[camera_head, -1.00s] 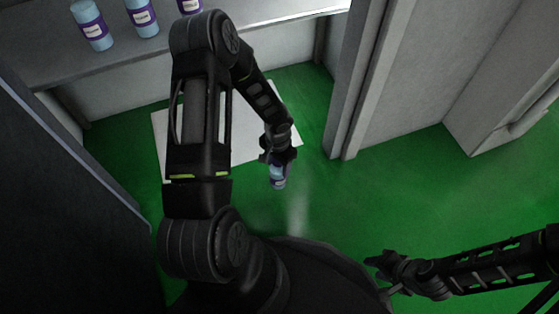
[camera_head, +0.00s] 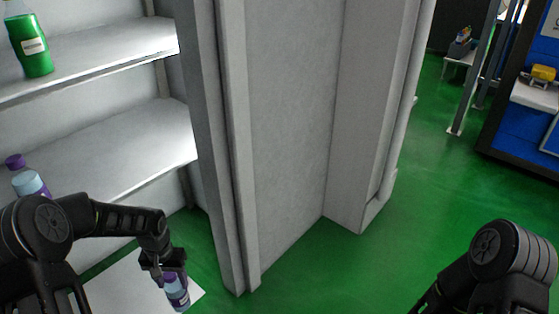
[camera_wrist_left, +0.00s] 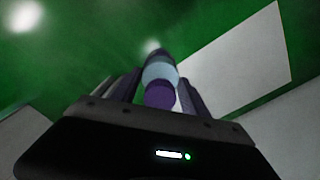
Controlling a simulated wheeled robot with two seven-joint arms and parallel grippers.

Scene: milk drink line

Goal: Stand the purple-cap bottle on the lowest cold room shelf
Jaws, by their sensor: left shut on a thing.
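The purple-cap bottle (camera_head: 177,292) is light blue with a purple band. My left gripper (camera_head: 163,266) is shut on it and holds it below the shelf edge, over the right part of a flat white panel. In the left wrist view the bottle (camera_wrist_left: 160,72) sits between the two fingers, its purple cap toward the camera. The lower of the two shelves in view (camera_head: 125,150) carries another purple-cap bottle (camera_head: 28,180) at its left, partly behind my left arm. Only part of my right arm shows; its gripper is out of view.
The upper shelf (camera_head: 95,65) carries a green bottle (camera_head: 28,42). The white panel (camera_head: 125,285) lies low, close to the green floor. A grey door post (camera_head: 222,150) stands right of the shelves. Green floor (camera_head: 350,270) is clear right of it.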

